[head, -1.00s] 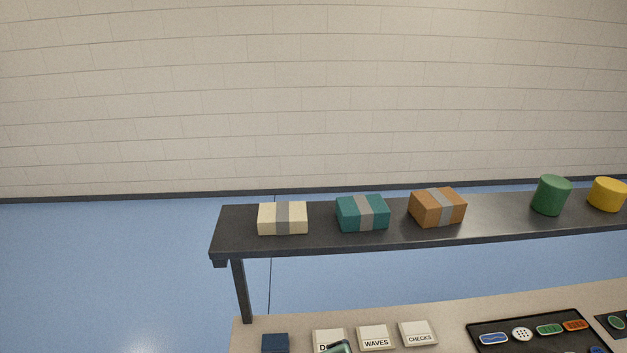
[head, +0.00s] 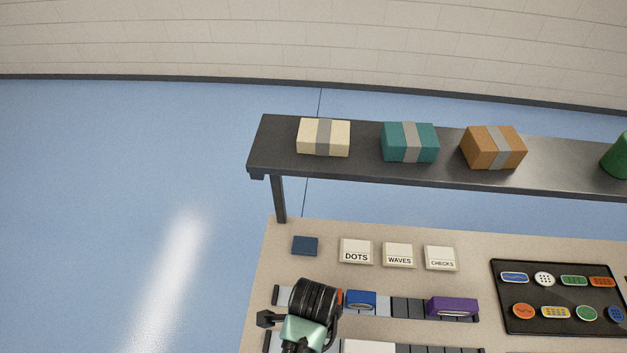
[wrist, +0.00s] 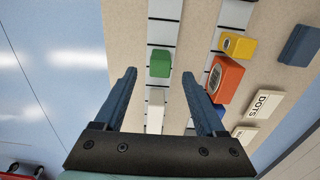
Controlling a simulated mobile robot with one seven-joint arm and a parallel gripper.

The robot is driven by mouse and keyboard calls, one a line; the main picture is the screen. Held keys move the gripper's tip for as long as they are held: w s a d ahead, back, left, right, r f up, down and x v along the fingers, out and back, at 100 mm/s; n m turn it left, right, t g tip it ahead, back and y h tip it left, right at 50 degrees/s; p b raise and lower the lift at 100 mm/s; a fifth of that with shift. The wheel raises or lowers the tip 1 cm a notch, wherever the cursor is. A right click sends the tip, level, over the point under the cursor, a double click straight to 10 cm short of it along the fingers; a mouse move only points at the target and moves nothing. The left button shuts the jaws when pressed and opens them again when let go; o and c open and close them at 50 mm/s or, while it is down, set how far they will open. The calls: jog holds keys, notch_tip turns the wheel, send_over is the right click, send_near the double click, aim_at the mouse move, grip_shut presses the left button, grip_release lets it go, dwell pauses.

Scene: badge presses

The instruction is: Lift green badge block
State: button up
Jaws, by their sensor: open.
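The green badge block (wrist: 160,63) stands on a pale, dark-lined strip (wrist: 164,30) in the wrist view. My gripper (wrist: 158,75) is open and empty. Its two blue-grey fingers are spread wide, and in the picture the green block appears between and just beyond their tips. I cannot tell the height gap between fingers and block. In the head view my arm covers the left part of the strips, and I cannot make out the green block there.
An orange block with an oval badge (wrist: 225,78) and a yellow block (wrist: 238,45) stand on the neighbouring strip, right of my right finger. A white block (wrist: 155,115) lies nearer, between my fingers in the picture. A dark shelf (head: 258,145) crosses behind; a black badge tray (head: 555,303) lies right.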

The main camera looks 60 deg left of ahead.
jog(key=shift+f+p, duration=0.4)
jog(key=shift+f, duration=1.85)
grip_shut()
